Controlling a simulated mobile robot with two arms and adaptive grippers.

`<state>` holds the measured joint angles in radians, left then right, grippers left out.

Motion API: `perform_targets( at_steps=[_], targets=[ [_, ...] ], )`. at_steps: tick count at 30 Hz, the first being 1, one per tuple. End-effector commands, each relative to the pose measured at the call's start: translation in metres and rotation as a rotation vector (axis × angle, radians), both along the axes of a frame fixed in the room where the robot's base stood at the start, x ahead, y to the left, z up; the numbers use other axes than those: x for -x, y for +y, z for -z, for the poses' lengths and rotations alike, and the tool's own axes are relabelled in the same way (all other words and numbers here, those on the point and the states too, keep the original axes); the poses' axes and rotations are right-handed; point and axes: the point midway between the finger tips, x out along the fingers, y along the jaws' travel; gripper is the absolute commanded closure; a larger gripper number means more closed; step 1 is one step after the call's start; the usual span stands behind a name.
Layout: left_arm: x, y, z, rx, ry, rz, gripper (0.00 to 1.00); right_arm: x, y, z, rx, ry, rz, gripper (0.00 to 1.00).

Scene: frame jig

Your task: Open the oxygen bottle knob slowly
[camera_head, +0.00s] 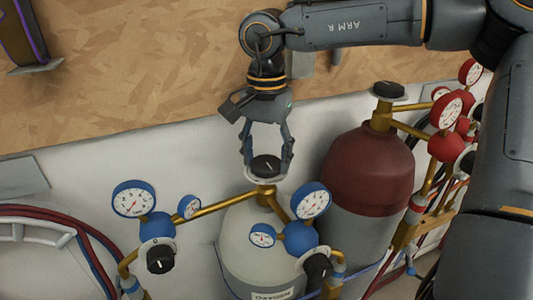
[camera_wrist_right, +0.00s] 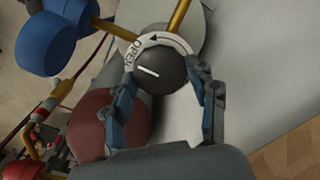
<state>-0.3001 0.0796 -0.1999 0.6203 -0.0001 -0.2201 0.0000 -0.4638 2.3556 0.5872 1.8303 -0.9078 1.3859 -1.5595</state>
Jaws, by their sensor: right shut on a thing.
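The oxygen bottle (camera_head: 250,245) is a white-grey cylinder at the lower middle of the head view, with part of a label reading OXYGEN. Its black knob (camera_head: 265,165) sits on top above a pale ring and brass fittings. In the right wrist view the knob (camera_wrist_right: 158,72) shows a white line, and the ring (camera_wrist_right: 140,45) around it reads OPEN with an arrow. My right gripper (camera_head: 267,160) comes down from above, its two fingers on either side of the knob and shut on it. My left gripper is not in view.
Blue regulators with gauges (camera_head: 134,198) flank the bottle, with black knobs below. A dark red bottle (camera_head: 370,165) with its own black knob and red gauges stands close at right. Hoses (camera_head: 75,225) hang at left. A wood-chip board wall is behind.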

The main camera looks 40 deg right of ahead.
Motion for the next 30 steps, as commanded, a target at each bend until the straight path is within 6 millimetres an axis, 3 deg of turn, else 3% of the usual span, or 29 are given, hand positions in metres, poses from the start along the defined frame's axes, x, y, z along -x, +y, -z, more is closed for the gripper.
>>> perform_targets(
  at_steps=[18, 19, 22, 30],
  targets=[
    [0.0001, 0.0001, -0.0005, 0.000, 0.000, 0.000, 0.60, 0.0005, 0.0000, 0.0011, 0.000, 0.002, -0.044, 0.74],
    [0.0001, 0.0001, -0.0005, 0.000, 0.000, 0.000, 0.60, 0.0005, 0.0000, 0.0011, 0.000, 0.002, -0.043, 0.38],
    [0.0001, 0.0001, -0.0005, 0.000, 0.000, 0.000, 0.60, 0.0005, 0.0000, 0.0010, 0.000, 0.002, -0.043, 0.20],
    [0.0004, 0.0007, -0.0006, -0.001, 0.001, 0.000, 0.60, 0.0002, 0.0000, 0.0004, 0.001, 0.001, -0.042, 0.20]
  ],
)
